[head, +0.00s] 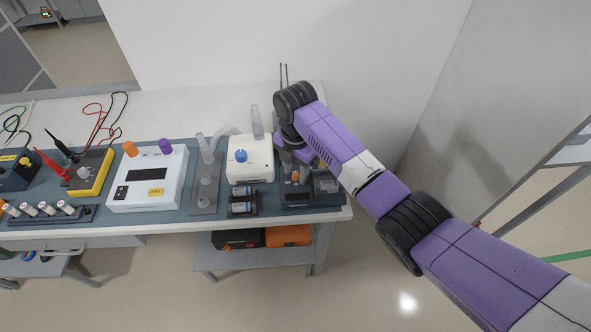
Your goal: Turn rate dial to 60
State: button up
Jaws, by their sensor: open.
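A white box (249,168) with a clear tube on top carries a blue dial (240,156). I cannot read any scale or number on it, nor tell whether this is the rate dial. My gripper (296,165) is open and points down, to the right of this box and above a dark grey device (312,197) at the right end of the bench. The wrist partly hides the fingers and the device's top. A small orange part (295,176) shows near the fingertips; I cannot tell whether they touch it.
A larger white unit (149,184) bears orange and purple knobs. A grey tube stand (205,195), batteries (242,200), a yellow meter (93,171) and several white cylinders fill the bench (170,225). A wall closes the back; a lower shelf holds black and orange cases.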

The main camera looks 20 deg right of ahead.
jog(key=shift+c, duration=0.3)
grip_shut()
